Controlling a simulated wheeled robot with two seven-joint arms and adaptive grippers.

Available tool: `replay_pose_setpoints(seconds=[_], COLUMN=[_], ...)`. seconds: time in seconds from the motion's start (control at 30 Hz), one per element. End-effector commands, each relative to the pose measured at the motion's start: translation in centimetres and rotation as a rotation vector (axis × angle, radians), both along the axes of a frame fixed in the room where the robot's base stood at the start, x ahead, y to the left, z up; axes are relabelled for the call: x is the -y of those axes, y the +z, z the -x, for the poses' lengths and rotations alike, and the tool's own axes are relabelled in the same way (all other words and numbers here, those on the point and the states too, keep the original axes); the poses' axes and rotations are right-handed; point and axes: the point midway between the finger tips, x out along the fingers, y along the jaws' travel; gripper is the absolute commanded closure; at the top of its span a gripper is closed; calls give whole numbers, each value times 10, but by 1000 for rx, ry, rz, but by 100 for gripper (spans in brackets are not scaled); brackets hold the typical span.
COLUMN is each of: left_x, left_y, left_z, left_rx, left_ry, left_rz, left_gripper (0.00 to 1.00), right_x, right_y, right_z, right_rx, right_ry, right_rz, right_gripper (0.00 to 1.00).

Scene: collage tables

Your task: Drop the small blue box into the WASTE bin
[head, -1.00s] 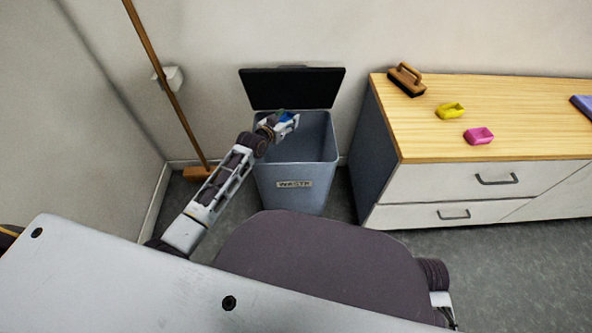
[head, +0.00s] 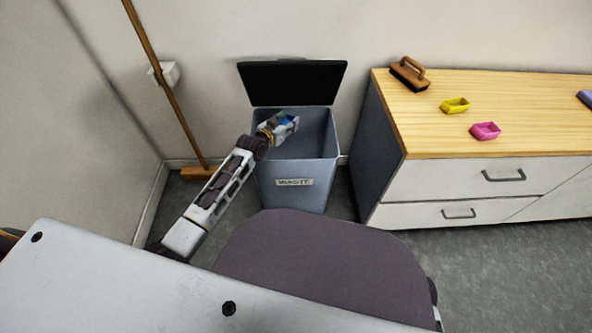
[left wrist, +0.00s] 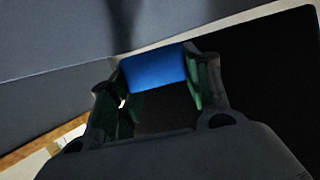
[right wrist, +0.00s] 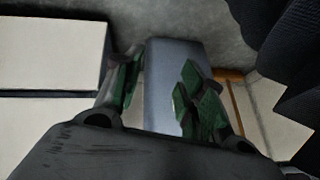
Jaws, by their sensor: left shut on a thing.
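The small blue box (left wrist: 154,69) is between the fingers of my left gripper (left wrist: 150,85) in the left wrist view. In the head view my left gripper (head: 284,126) is shut on it, over the opening of the grey WASTE bin (head: 294,196), and a bit of the blue box (head: 287,119) shows. The bin's black lid (head: 292,84) stands open against the wall. My right gripper (right wrist: 160,95) shows in the right wrist view with its fingers apart and nothing between them; a grey-blue surface lies beyond.
A low cabinet (head: 480,192) with a wooden top stands right of the bin.

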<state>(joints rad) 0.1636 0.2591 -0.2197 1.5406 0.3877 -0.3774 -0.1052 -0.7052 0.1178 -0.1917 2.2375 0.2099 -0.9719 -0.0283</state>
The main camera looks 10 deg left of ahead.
Motion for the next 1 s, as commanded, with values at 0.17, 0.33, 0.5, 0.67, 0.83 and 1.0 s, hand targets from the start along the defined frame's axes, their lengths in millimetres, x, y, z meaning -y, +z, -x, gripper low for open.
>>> replay_pose_setpoints(seconds=[0.17, 0.33, 0.5, 0.67, 0.83, 1.0], left_x=[0, 0, 0, 0, 0, 0], left_y=[-11, -18, -23, -24, -24, -24], left_z=[0, 0, 0, 0, 0, 0], left_rx=[0, 0, 0, 0, 0, 0], left_ry=[0, 0, 0, 0, 0, 0], left_rz=[1, 1, 1, 0, 0, 0], left_gripper=[61, 61, 61, 61, 61, 47], right_x=[-2, -4, -5, -6, -6, -6], right_y=[-15, -27, -34, -35, -34, -35], right_z=[-1, -1, -2, -4, -4, -3], right_rx=[18, 34, 46, 54, 59, 55], right_ry=[-6, -13, -19, -21, -23, -22], right_rz=[-18, -36, -47, -54, -56, -55], right_gripper=[60, 60, 60, 60, 60, 60])
